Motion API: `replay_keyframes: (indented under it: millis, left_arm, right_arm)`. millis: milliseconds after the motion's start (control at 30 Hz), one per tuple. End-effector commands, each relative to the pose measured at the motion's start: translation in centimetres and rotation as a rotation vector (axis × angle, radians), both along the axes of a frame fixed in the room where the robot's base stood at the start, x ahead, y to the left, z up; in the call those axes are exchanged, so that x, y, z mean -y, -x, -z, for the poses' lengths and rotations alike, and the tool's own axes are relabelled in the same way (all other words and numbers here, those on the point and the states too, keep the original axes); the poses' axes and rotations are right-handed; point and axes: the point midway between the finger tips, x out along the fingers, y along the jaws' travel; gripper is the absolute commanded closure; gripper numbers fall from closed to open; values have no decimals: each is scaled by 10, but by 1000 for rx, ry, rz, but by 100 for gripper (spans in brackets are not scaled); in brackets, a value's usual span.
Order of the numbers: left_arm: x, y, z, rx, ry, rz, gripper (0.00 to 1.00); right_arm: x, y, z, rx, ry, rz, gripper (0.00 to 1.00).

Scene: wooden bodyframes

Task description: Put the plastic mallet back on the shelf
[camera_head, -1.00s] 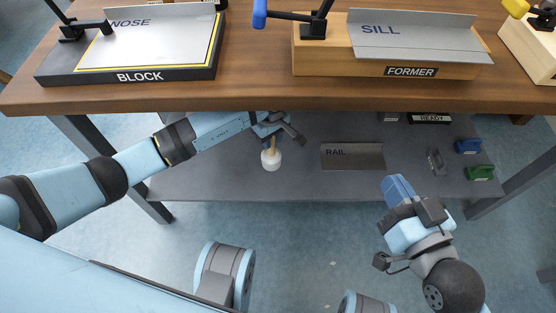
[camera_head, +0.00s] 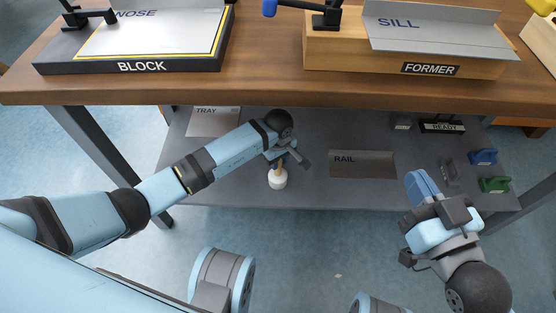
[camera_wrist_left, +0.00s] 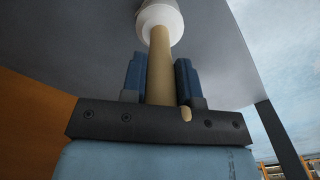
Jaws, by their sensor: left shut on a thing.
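The plastic mallet has a white head (camera_head: 278,180) and a light wooden handle (camera_head: 281,164). My left gripper (camera_head: 280,157) is shut on its handle, under the tabletop and over the front part of the grey lower shelf (camera_head: 225,182). In the left wrist view the handle (camera_wrist_left: 160,65) passes between the blue fingers, with the white head (camera_wrist_left: 160,20) beyond them. I cannot tell whether the mallet touches the shelf. My right gripper (camera_head: 423,187) is in front of the shelf at the right; its blue fingers look closed together, with nothing visible in them.
The shelf holds a RAIL plate (camera_head: 362,170), a TRAY plate (camera_head: 213,124), a READY block (camera_head: 442,126), and blue (camera_head: 483,157) and green (camera_head: 495,184) items. The wooden tabletop (camera_head: 270,85) overhangs it. A table leg (camera_head: 105,150) stands left of my left arm. Bare shelf lies around the mallet.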

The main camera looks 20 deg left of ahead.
Motion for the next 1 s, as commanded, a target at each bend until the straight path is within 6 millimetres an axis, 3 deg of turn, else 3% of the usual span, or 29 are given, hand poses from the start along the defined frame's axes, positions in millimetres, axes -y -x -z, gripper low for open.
replay_keyframes:
  millis: [167,200,300,533,667,1000]
  left_arm:
    - [0,0,4,1,1,0,100]
    - [0,0,3,-1,1,0,63]
    - [0,0,3,-1,1,0,46]
    - [0,0,3,-1,0,0,46]
    - [0,0,-7,1,-1,0,46]
    - [-1,-1,-78,3,-1,2,46]
  right_arm:
    - [0,1,3,1,0,1,100]
    - [0,1,1,3,1,1,100]
    - [0,1,1,3,-1,1,100]
    - [0,1,1,3,-1,1,100]
    - [-1,1,-3,-7,-5,-2,100]
    - [-8,15,-6,-166,-100,-7,100]
